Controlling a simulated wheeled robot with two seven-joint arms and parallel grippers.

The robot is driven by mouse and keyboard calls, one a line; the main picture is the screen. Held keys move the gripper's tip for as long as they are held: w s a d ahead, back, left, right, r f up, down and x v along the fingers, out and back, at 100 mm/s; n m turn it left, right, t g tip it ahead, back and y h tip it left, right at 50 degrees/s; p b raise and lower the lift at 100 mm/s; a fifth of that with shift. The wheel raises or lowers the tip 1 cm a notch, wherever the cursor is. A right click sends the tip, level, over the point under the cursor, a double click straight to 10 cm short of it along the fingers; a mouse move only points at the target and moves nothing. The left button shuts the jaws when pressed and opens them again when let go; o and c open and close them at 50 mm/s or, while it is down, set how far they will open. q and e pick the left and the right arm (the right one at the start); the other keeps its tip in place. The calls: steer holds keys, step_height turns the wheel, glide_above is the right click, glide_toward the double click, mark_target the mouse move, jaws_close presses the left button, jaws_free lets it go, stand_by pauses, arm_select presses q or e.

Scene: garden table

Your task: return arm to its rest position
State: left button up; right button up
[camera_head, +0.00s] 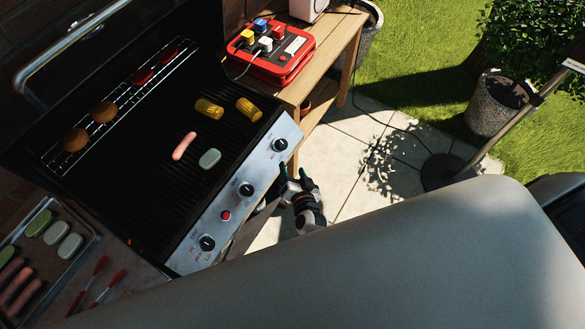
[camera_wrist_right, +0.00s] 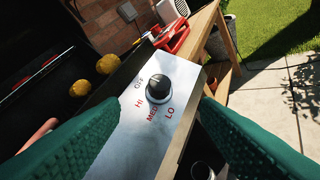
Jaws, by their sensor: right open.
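My right gripper (camera_head: 296,178) is in front of the grill's front panel, near the right-hand knob (camera_head: 280,144). Its green fingers are spread apart with nothing between them in the right wrist view (camera_wrist_right: 160,135). That view shows the black knob (camera_wrist_right: 158,88) straight ahead on the metal panel, with HI, MED, LO and OFF marks around it. The fingers appear apart from the knob. My left gripper is not in view.
The grill (camera_head: 120,150) holds a sausage (camera_head: 184,146), corn pieces (camera_head: 209,108) and a pale green slice (camera_head: 210,158). A wooden side table (camera_head: 330,60) bears a red power box (camera_head: 283,55). A food tray (camera_head: 88,245) lies lower left. Paving right of the gripper is open.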

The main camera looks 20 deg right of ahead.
steer(key=shift+f, duration=0.1)
steer(key=s+f+n+g+y+b, duration=0.25)
steer(key=s+f+n+b, duration=0.4)
steer(key=f, duration=0.85)
steer(key=s+d+f+n+g+b, duration=0.1)
steer(key=s+d+f+g+b, duration=0.1)
steer(key=s+f, duration=0.6)
steer(key=s+d+f+n+g+b, duration=0.2)
steer(key=s+f+g, duration=0.3)
steer(key=s, duration=0.8)
steer(key=s+d+f+n+g+b, duration=0.1)
steer(key=s+d+f+g+b, duration=0.2)
steer(key=s+f, duration=0.7)
steer(key=shift+s+d+f+g+h+b, duration=0.3)
steer(key=shift+s+d+g+h+b, duration=0.15)
steer(key=shift+s, duration=0.1)
